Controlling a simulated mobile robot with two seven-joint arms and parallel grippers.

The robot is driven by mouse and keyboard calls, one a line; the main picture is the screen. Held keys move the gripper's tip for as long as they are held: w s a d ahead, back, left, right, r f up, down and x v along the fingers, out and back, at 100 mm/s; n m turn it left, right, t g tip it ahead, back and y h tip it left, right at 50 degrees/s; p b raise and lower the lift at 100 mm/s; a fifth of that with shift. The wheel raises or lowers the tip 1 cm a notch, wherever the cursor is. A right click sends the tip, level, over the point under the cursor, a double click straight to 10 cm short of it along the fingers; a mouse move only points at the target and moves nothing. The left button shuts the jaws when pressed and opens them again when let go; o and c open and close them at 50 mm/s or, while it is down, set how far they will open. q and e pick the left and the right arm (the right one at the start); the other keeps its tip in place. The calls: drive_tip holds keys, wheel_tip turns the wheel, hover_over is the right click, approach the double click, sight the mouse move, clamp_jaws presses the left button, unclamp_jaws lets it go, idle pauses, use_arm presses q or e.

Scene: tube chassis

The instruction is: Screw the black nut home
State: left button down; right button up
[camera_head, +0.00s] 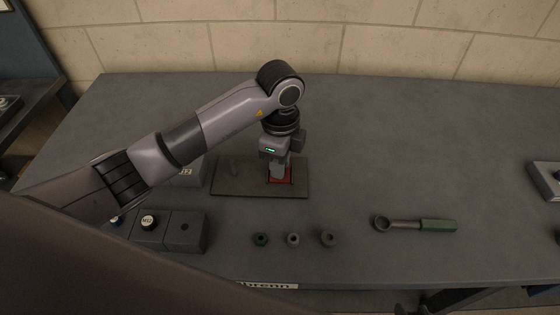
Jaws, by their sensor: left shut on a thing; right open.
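A short peg-like part (234,166) shows on the plate's left side. My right gripper is not in view.
A tray-like object (546,180) sits at the right edge. The back right of the table (430,130) is clear.

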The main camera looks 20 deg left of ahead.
use_arm(q)
drive_tip(key=shift+m, duration=0.8)
drive_tip(key=m+b, duration=0.1)
drive_tip(key=m, duration=0.2)
drive_tip(key=shift+f, duration=0.15)
drive_tip(key=shift+m, duration=1.1)
drive_tip(key=shift+b, duration=0.3)
drive_tip(key=m+b, duration=0.1)
drive_tip(key=m, duration=0.2)
drive_tip(key=shift+f, duration=0.1)
drive_tip(key=shift+m+b, duration=0.45)
drive_tip(key=shift+m, duration=0.65)
